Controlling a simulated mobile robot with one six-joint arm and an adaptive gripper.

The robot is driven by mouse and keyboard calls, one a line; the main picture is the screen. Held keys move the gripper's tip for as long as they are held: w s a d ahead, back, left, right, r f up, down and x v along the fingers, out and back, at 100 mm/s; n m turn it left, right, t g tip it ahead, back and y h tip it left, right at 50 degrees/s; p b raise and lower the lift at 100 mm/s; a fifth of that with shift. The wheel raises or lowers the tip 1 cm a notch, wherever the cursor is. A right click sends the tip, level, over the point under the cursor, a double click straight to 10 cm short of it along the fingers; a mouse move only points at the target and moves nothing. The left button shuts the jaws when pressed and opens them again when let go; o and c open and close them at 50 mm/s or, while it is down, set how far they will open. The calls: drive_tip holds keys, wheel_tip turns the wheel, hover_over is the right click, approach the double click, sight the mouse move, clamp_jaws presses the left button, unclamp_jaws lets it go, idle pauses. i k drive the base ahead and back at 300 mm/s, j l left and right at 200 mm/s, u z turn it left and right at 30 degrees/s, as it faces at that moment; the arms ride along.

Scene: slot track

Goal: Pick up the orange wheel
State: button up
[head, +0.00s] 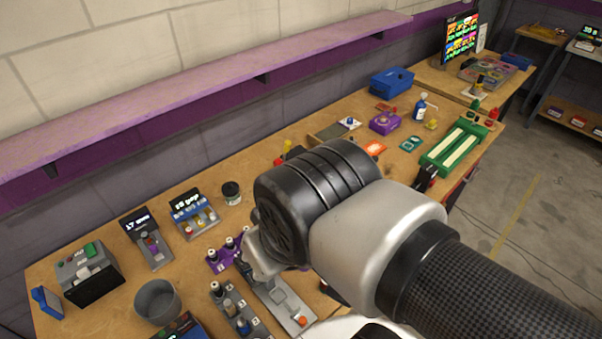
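I cannot clearly make out an orange wheel in the head view. A small round orange piece (302,320) sits at the near end of a grey metal fixture (278,296) on the bench. My arm's wrist covers the middle of the bench. My gripper is mostly hidden below it, with only a part (262,264) showing near the fixture. Its fingertips and any contact cannot be made out.
A purple stand (226,255) and a grey rack with several bottles (236,312) stand left of the fixture. A grey bucket (157,302) is at the front left. A green tray (455,146) and a blue bin (391,81) are farther right. A shelf (200,90) runs along the wall.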

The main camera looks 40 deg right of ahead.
sight(145, 235)
drive_tip(key=z, duration=0.8)
drive_tip(key=k, duration=0.15)
drive_tip(key=k+j+z, duration=0.15)
drive_tip(key=k+j, duration=0.25)
drive_tip(key=j, duration=0.3)
drive_tip(key=k+j+z, duration=0.1)
drive_tip(key=k+j, duration=0.35)
drive_tip(key=j, duration=0.15)
drive_tip(key=k+j+z, duration=0.15)
drive_tip(key=k+j, duration=0.3)
drive_tip(key=j, duration=0.2)
drive_tip(key=i+j, duration=0.15)
drive_tip(key=j, duration=0.25)
drive_tip(key=i+j+z, duration=0.1)
drive_tip(key=j, duration=0.3)
drive_tip(key=i+j, duration=0.2)
drive_tip(key=j, duration=0.2)
drive_tip(key=i+j+z, duration=0.15)
drive_tip(key=j, duration=0.25)
drive_tip(key=i+j, duration=0.1)
drive_tip(key=j, duration=0.3)
drive_tip(key=i+j+z, duration=0.1)
drive_tip(key=j, duration=0.3)
drive_tip(key=i+j, duration=0.15)
drive_tip(key=j, duration=0.3)
drive_tip(key=i+j, duration=0.2)
drive_tip(key=i, duration=0.2)
drive_tip(key=z, duration=0.05)
